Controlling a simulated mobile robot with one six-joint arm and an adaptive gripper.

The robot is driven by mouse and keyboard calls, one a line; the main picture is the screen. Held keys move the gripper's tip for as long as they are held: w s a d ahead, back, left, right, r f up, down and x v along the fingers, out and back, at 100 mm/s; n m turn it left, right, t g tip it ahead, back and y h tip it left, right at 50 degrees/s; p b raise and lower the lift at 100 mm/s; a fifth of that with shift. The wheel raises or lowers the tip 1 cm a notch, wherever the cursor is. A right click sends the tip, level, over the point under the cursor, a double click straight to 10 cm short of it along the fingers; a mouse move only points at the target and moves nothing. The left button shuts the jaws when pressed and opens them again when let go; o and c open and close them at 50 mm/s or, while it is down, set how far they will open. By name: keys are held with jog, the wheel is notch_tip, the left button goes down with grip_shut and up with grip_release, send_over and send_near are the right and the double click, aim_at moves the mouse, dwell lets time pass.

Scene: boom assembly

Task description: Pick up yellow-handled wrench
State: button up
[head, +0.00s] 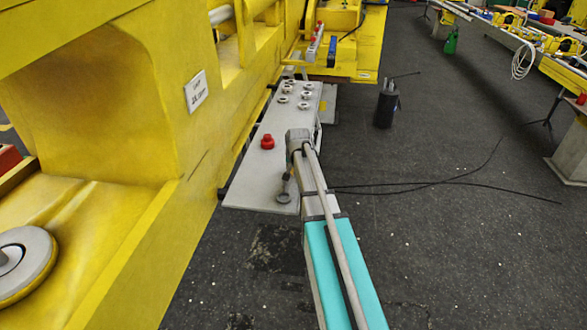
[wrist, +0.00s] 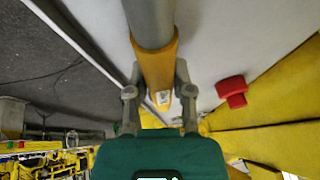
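The yellow-handled wrench fills the upper middle of the wrist view, with its yellow handle (wrist: 158,68) below a thick grey shaft (wrist: 152,20) that runs out of the top edge. My gripper (wrist: 159,80) has one finger on each side of the handle. Both fingers look pressed close to it, so it appears shut on the wrench. In the head view my gripper (head: 297,148) is over the near part of the grey table. A grey rod with a round end (head: 284,194), probably the wrench's shaft, shows beside it. The yellow handle is hidden there.
The grey table (head: 245,187) carries a red knob-like part (head: 267,142), also in the wrist view (wrist: 231,91), and several metal rings (head: 304,96) farther back. A large yellow machine (head: 100,110) stands along its left. A dark canister (head: 386,105) and cables lie on the floor right.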

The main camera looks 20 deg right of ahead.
grip_shut()
jog(key=shift+r, duration=0.1)
notch_tip(320, 180, up, 3)
jog(key=p, duration=0.3)
jog(key=s+d+r+p, duration=0.3)
jog(key=s+r+p, duration=0.6)
jog(key=s, duration=0.4)
jog(key=shift+s+d+r+p, duration=0.25)
jog(key=shift+d+r+p, duration=0.1)
jog(key=shift+p, duration=0.15)
